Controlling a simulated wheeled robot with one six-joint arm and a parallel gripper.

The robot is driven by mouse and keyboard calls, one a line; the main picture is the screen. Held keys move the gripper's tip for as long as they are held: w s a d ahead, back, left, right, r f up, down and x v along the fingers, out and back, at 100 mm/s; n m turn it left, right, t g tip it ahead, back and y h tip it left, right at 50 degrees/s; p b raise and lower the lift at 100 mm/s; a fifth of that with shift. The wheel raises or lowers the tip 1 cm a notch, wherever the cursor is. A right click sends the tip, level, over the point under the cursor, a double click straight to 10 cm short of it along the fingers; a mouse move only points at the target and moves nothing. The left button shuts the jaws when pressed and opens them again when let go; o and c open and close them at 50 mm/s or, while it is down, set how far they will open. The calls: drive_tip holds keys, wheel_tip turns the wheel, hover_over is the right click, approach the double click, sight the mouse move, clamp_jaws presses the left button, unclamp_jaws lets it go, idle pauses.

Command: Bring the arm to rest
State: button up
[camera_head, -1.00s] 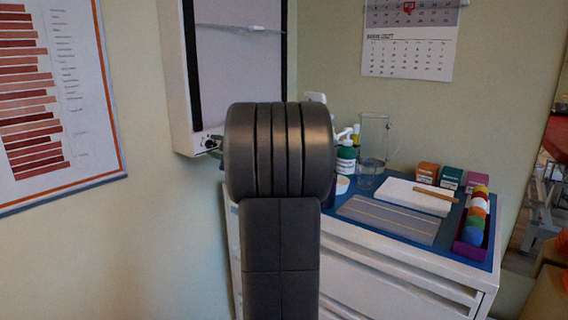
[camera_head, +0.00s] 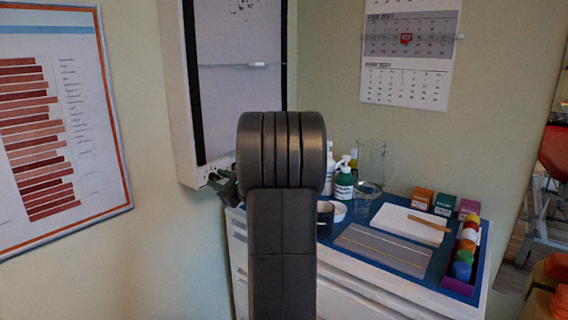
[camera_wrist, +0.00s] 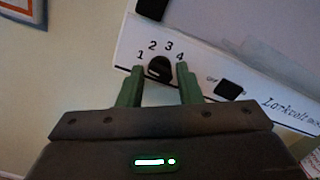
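My arm stands upright in the middle of the head view, its dark rounded joint in front of the wall and cabinet. My gripper (camera_wrist: 158,86) shows in the wrist view with two green fingers apart and nothing between them. Beyond the fingertips is a black knob (camera_wrist: 159,68) with the numbers 1 to 4 above it. The knob is on the white lower edge of a wall-mounted light box (camera_wrist: 118,42). I cannot tell whether the fingers touch the panel. In the head view a green fingertip (camera_head: 224,186) shows beside my arm, below the light box (camera_head: 180,120).
A white drawer cart (camera_head: 345,296) with a blue top stands at the right. It bears bottles, a glass jug (camera_head: 371,163), a white pad (camera_head: 408,223), small boxes and a purple tray (camera_head: 447,285) of coloured balls. A black switch (camera_wrist: 229,89) is right of the knob.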

drive_tip(key=m+p, duration=0.2)
drive_tip(key=p, duration=0.1)
drive_tip(key=m+p, duration=0.2)
drive_tip(key=shift+r, duration=0.25)
drive_tip(key=m+p, duration=0.3)
drive_tip(key=p, duration=0.2)
drive_tip(key=shift+m, duration=0.4)
drive_tip(key=shift+f+m+p, duration=0.1)
drive_tip(key=shift+m+p, duration=0.6)
drive_tip(key=shift+p, duration=0.2)
drive_tip(key=shift+f+m, duration=0.1)
drive_tip(key=shift+m, duration=0.2)
